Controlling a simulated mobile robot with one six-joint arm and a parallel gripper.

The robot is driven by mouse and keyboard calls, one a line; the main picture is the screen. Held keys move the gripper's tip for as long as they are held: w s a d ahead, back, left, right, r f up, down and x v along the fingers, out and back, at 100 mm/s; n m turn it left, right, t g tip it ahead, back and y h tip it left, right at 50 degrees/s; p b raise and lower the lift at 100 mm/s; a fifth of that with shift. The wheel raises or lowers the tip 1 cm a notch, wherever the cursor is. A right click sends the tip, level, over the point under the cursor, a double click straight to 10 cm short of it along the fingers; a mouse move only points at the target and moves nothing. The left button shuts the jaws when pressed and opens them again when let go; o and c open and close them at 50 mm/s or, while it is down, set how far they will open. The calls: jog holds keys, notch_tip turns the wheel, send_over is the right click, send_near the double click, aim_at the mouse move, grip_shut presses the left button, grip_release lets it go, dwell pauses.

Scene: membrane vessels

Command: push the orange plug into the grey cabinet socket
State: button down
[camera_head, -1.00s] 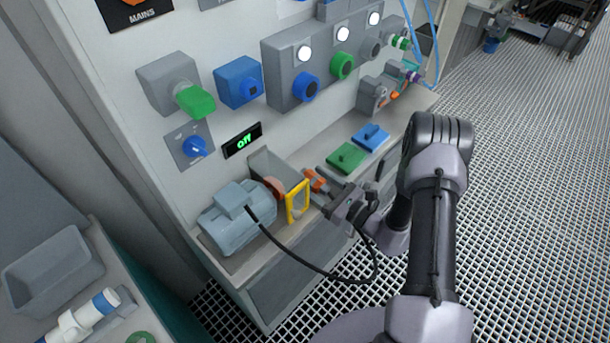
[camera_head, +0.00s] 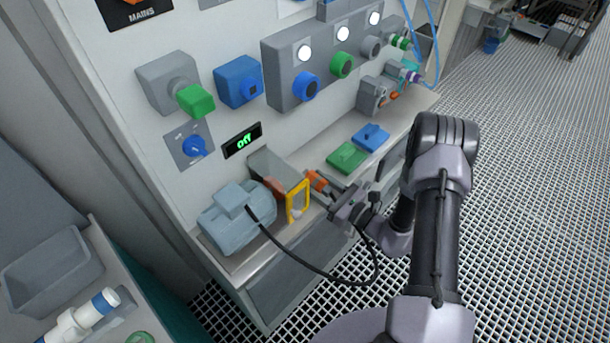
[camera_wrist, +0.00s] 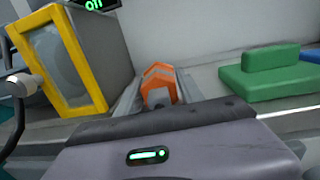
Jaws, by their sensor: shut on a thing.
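The orange plug (camera_head: 317,182) is between the fingertips of my gripper (camera_head: 331,190), which is shut on it just above the bench. It also shows in the wrist view (camera_wrist: 160,80) between the two grey fingers. A black cable (camera_head: 310,266) loops from the motor toward my gripper. The grey box on the cabinet wall (camera_head: 160,80), at upper left, looks like the grey socket. A green piece (camera_head: 196,101) sits at its front, and I cannot tell whether it is a lid or a plug. The plug is well apart from this box, lower and to the right.
A blue-grey motor (camera_head: 235,215) and a yellow frame (camera_head: 297,201) stand left of my gripper. Green (camera_head: 347,158) and blue (camera_head: 370,137) blocks lie behind it. A blue socket box (camera_head: 238,82) and a button panel (camera_head: 285,68) jut from the wall.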

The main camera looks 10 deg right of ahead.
aim_at(329, 195)
jog(key=shift+v, duration=2.75)
jog(key=shift+a, duration=0.1)
